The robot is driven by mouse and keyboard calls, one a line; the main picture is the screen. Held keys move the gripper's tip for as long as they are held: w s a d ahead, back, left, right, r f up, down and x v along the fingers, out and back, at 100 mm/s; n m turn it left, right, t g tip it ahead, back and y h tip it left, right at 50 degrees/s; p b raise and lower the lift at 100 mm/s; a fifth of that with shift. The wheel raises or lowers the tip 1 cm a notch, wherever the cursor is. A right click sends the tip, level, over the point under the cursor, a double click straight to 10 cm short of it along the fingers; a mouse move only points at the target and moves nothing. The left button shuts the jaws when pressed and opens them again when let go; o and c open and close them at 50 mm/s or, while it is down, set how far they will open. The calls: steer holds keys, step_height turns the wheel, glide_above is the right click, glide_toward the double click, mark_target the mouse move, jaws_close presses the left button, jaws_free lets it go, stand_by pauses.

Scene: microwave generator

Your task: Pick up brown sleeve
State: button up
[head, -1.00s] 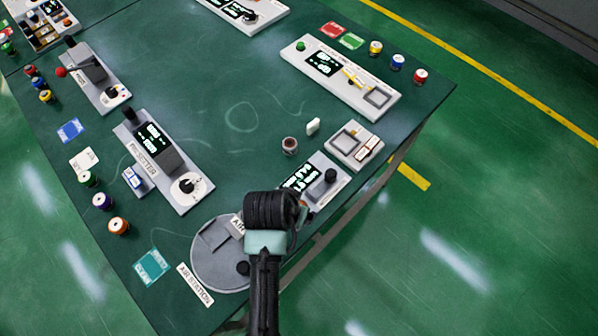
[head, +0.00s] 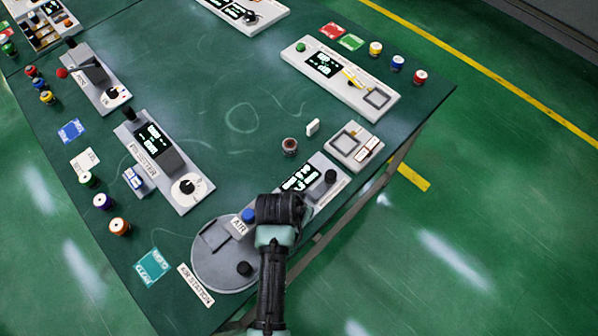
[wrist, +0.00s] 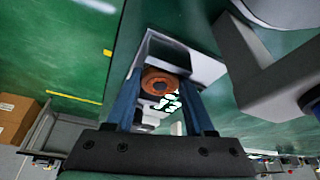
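The brown sleeve (head: 289,146) is a small brown cylinder with a dark centre, standing upright on the green table in the head view. My gripper (head: 280,207) is nearer than the sleeve, over the front edge area by the air station, and does not touch it. In the wrist view my gripper (wrist: 162,105) has its two blue fingers apart. A round orange-brown piece with a dark centre (wrist: 158,82) shows between them; it looks like the sleeve, but how far off it is I cannot tell.
A panel with a lit display and black knob (head: 331,176) lies between my gripper and the sleeve. A white block (head: 313,127) stands just right of the sleeve, with a grey fixture (head: 354,147) beyond. The round air station (head: 212,279) is at lower left. The table middle is clear.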

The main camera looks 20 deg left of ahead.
jaws_close()
steer(key=shift+r, duration=0.1)
steer(key=shift+r, duration=0.3)
steer(key=r, duration=0.8)
steer(key=shift+d+r, duration=0.2)
steer(key=shift+d, duration=0.2)
steer(key=s+d, duration=0.2)
steer(key=d, duration=0.9)
steer(key=shift+d, duration=0.4)
